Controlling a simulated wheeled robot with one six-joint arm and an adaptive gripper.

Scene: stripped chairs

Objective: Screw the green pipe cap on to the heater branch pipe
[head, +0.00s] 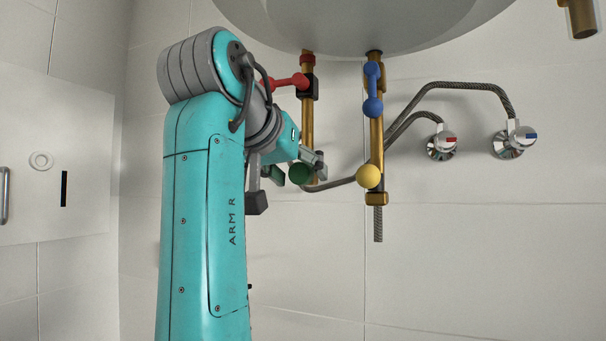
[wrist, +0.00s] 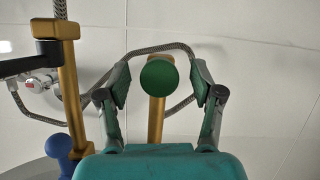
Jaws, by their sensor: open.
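The green pipe cap (head: 300,173) is a round green knob at the lower end of the left brass pipe (head: 307,128), which hangs under the white heater (head: 360,22). In the wrist view the green cap (wrist: 158,77) lies in front of the brass pipe's end (wrist: 156,118). How far it is screwed on cannot be told. My gripper (head: 292,170) is open around the cap. In the wrist view its two teal fingers (wrist: 160,84) stand on either side of it, with a gap on both sides.
The right brass pipe (head: 376,140) carries a blue valve handle (head: 373,90) and a yellow knob (head: 369,176). A red handle (head: 290,82) is on the left pipe. Braided hoses (head: 455,84) run to two wall valves (head: 515,140). The lower wall is clear.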

